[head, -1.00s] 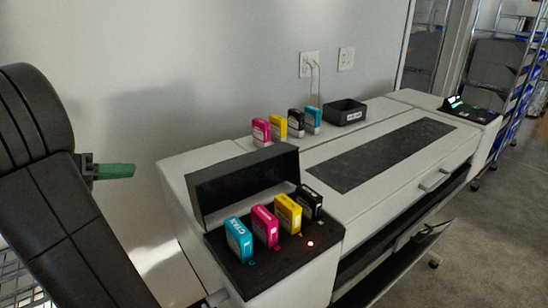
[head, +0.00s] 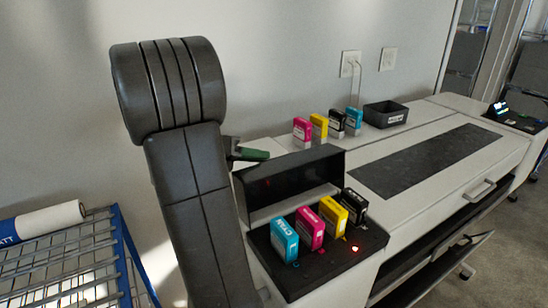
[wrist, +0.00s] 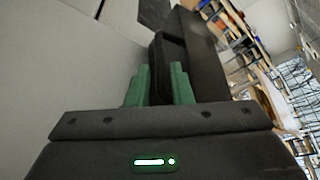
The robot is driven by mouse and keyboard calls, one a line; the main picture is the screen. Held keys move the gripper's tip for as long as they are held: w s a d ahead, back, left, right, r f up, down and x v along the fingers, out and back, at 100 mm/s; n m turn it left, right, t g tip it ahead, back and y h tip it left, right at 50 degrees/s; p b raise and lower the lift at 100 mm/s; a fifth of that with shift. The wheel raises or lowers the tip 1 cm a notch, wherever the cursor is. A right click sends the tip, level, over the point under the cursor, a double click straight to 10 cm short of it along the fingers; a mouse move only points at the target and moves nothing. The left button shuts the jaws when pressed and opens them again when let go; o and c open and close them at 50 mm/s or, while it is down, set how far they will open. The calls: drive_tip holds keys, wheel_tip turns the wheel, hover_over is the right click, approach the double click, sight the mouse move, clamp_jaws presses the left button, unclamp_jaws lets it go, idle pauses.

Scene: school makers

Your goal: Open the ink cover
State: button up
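The ink cover (head: 285,186) is a black lid at the near left end of the printer. It stands raised, tilted up behind the black ink bay (head: 305,272). In the bay stand a cyan cartridge (head: 284,241), a magenta cartridge (head: 310,229), a yellow cartridge (head: 333,217) and a black cartridge (head: 354,206). My gripper (head: 256,155) is just left of and above the cover's top left corner, partly hidden by my arm. In the wrist view my gripper (wrist: 159,86) has its green fingers apart, with a dark shape beyond the gap; I see no grip on it.
Several spare cartridges (head: 320,126) and a black tray (head: 385,114) stand on the printer's back ledge. A red light (head: 355,249) glows in the bay. A blue wire rack (head: 65,262) with a white roll (head: 42,222) is at left. Floor shows at the lower right.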

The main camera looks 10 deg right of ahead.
sight(289, 180)
drive_tip(key=shift+x, duration=2.3)
clamp_jaws()
